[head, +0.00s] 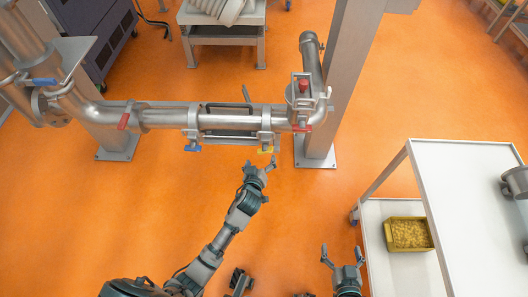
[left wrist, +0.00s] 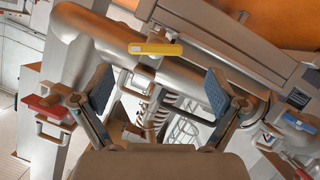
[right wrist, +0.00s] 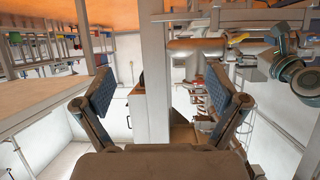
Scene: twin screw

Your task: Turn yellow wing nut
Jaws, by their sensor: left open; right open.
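The yellow wing nut (head: 266,149) sits under the right clamp of the horizontal steel pipe (head: 165,118). In the left wrist view the yellow wing nut (left wrist: 155,49) is a flat bar lying crosswise, above and between the fingertips. My left gripper (head: 260,166) is open and empty just below the nut, apart from it. My right gripper (head: 342,256) is open and empty, low and to the right, far from the pipe. The yellow nut (right wrist: 238,38) looks small in the right wrist view.
A blue wing nut (head: 193,149) hangs under the left clamp. Red handles (head: 123,121) and (head: 302,128) sit on the pipework. A steel column (head: 338,80) stands behind. A white cart (head: 470,165) with a yellow bin (head: 408,234) is at right. Orange floor between is clear.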

